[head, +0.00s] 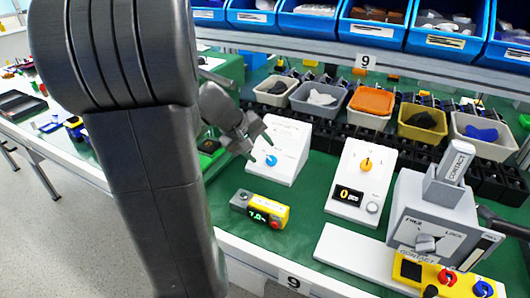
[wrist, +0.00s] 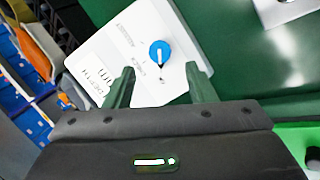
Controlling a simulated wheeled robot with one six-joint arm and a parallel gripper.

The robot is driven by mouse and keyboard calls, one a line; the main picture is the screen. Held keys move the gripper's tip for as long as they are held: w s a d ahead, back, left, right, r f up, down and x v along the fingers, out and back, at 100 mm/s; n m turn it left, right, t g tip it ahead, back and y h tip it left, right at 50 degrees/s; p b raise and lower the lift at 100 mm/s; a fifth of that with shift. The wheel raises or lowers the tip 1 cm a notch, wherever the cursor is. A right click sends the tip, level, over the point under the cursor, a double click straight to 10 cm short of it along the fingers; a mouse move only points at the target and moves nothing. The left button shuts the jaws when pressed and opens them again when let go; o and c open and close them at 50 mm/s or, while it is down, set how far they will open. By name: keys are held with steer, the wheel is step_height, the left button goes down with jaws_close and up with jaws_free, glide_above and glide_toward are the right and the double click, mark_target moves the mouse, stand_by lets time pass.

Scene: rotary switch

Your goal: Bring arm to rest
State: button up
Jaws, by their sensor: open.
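The rotary switch with a blue knob (head: 271,160) sits on a white sloped panel (head: 284,135) on the green worktop. My gripper (head: 256,146) is in front of and above this panel in the head view. In the wrist view the gripper (wrist: 160,82) has its two fingers spread apart. The blue knob (wrist: 160,54) shows beyond the fingertips, between and above them, with nothing held. Its white pointer mark points down in that view. I cannot tell the exact gap between fingertips and knob. My dark arm covers the left middle of the head view.
A second white panel with an orange knob (head: 366,164) stands to the right, with a grey CONTACT fixture (head: 428,220) beyond it. Small bins (head: 423,123) line the back, under blue bins (head: 372,28). Green worktop is bare between the panels.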

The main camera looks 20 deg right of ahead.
mark_target(269, 159)
steer(key=shift+v, duration=1.25)
steer(key=shift+f, duration=0.1)
steer(key=b+x, duration=0.1)
steer(key=x, duration=0.7)
steer(key=shift+a+r+m, duration=0.1)
steer(key=shift+r+m, duration=0.2)
steer(key=shift+r, duration=0.1)
steer(key=shift+f, duration=0.15)
